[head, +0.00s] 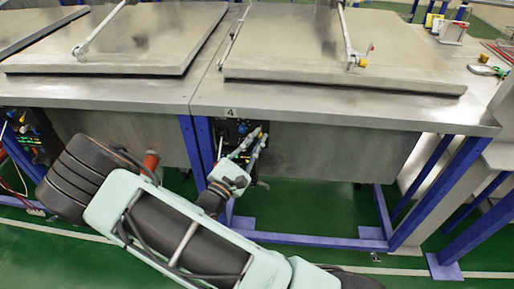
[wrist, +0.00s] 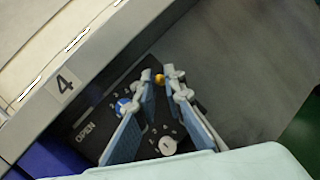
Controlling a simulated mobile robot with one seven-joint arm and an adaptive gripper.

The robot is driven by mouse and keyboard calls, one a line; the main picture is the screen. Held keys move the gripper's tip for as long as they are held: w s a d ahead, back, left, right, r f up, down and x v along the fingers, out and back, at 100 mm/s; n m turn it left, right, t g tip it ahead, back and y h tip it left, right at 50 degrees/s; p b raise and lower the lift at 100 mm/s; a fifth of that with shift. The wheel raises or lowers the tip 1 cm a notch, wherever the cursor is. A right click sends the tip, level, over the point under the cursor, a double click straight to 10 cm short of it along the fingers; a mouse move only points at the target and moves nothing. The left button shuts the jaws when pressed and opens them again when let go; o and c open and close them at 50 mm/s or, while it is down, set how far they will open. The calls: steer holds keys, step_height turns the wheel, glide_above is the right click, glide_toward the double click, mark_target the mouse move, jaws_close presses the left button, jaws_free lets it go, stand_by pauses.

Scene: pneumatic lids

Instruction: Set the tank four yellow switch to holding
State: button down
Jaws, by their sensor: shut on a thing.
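The tank four control panel (wrist: 112,128) is a dark plate under the table edge, with the word OPEN on it. The yellow switch (wrist: 159,79) shows as a small yellow tip at the fingertips in the wrist view. My gripper (wrist: 161,76) has its two blue-grey fingers on either side of it and is shut on it.
A blue knob (wrist: 127,107) lies just left of the fingers, and a white knob (wrist: 168,146) sits between them, nearer the camera. The "4" label (wrist: 65,83) is on the table edge (head: 300,114). Blue table legs (head: 196,150) stand beside the panel.

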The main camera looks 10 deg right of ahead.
steer(key=f+m+h+b, duration=0.1)
steer(key=b, duration=0.2)
steer(key=shift+d+f+t+h, duration=0.15)
steer(key=shift+f+t+h, duration=0.05)
steer(key=shift+t+h, duration=0.2)
steer(key=shift+w+r+m, duration=0.1)
steer(key=shift+m, duration=0.2)
steer(key=c, duration=2)
jaws_free()
steer(key=v, duration=1.2)
steer(key=shift+w, duration=0.1)
